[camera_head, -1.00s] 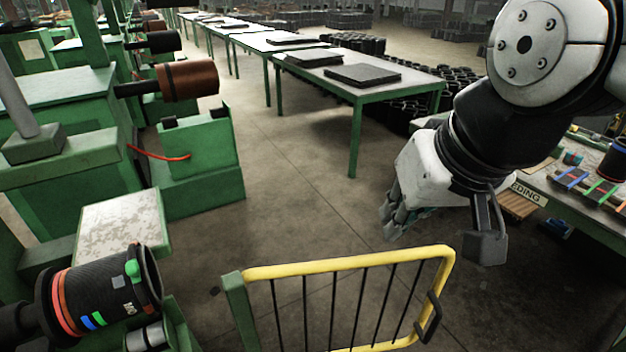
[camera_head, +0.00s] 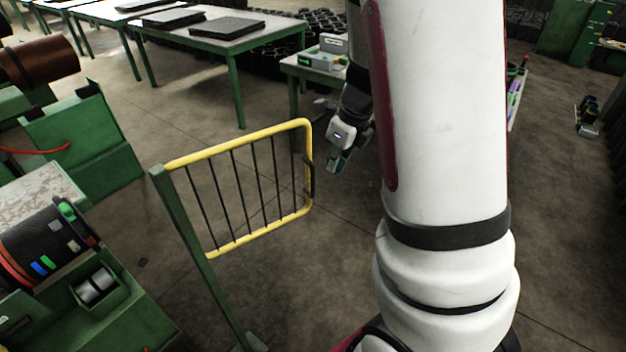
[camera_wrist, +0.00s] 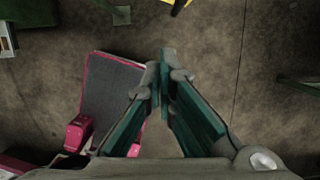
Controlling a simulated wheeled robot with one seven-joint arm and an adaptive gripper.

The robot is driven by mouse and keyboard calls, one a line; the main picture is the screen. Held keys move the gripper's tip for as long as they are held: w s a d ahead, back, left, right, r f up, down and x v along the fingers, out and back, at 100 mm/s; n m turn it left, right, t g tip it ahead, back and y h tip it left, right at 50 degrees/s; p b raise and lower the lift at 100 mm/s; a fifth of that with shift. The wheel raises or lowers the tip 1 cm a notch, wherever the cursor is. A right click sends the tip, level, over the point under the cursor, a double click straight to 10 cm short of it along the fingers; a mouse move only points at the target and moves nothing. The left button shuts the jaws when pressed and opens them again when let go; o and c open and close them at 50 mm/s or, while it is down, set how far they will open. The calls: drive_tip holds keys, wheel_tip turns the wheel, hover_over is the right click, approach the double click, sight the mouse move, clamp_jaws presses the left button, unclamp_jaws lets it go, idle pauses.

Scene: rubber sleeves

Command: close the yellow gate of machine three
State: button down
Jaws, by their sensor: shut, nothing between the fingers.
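The yellow gate (camera_head: 240,140) has a yellow tube frame with thin dark upright bars. It hangs from a green post (camera_head: 196,245) on its left, and its free end on the right carries a dark handle (camera_head: 309,178). The gate stands out over open floor. My gripper (camera_head: 335,166) is to the right of the handle, apart from it, pointing down. In the wrist view my gripper (camera_wrist: 167,58) shows its fingers together at the tips, with nothing between them. A small yellow piece, probably of the gate (camera_wrist: 186,2), shows at the top edge there.
Green machines (camera_head: 90,145) stand on the left, one with a dark banded roller (camera_head: 45,245). A long table (camera_head: 225,42) with dark slabs is behind the gate. A smaller table (camera_head: 312,68) stands behind my gripper. Bare floor (camera_head: 285,270) lies in front of the gate.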

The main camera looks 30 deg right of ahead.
drive_tip(key=w+f+m, duration=0.1)
drive_tip(key=w+f, duration=0.4)
drive_tip(key=f, duration=0.6)
drive_tip(key=shift+d+m, duration=0.15)
drive_tip(key=shift+m, duration=0.15)
